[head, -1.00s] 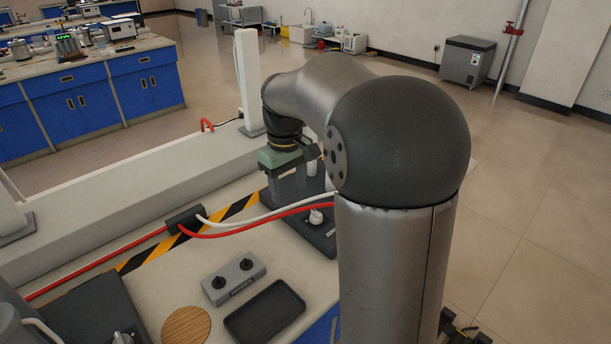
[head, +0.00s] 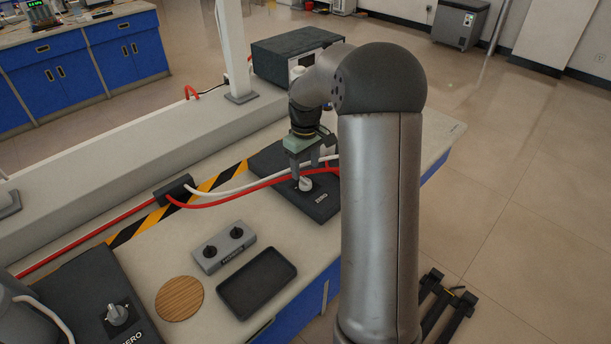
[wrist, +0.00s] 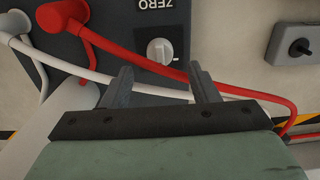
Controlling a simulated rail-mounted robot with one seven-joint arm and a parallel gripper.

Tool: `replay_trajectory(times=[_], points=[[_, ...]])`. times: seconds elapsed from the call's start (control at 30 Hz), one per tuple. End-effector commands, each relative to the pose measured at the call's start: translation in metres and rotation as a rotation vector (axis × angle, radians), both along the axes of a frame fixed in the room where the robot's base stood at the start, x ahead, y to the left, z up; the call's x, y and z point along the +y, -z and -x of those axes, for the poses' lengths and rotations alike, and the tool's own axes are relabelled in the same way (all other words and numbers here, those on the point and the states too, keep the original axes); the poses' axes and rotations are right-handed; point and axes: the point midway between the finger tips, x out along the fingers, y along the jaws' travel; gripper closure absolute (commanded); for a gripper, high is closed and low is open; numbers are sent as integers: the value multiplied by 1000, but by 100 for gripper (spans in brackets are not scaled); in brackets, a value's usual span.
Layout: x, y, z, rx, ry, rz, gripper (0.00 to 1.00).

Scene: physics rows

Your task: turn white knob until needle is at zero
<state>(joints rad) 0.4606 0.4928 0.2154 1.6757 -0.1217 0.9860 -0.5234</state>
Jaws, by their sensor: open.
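A white knob (head: 305,184) sits on a dark panel (head: 322,207) marked ZERO at the bench's right end. In the wrist view the knob (wrist: 160,51) shows beyond my fingertips, in line with the gap between them. My gripper (head: 306,170) points down just above the knob. I cannot tell whether a finger touches the knob. A second pale knob (head: 117,315) is on another dark panel with a ZERO label at the lower left. No needle can be made out.
Red (head: 240,197) and white cables cross close to my gripper and the knob. A grey box with two black knobs (head: 224,246), a black tray (head: 257,283) and a wooden disc (head: 179,298) lie on the bench. A dark box instrument (head: 285,58) stands behind.

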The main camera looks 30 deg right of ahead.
Motion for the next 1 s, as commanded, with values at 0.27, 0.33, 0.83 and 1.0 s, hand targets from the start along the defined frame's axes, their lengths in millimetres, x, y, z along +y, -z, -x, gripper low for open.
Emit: replay_trajectory(times=[0.27, 0.33, 0.83, 1.0], points=[[0, 38, 0, 1, 0, -1, 46], [0, 42, 1, 1, 0, -1, 46], [0, 45, 0, 0, 0, 0, 90], [0, 45, 0, 0, 4, 0, 90]])
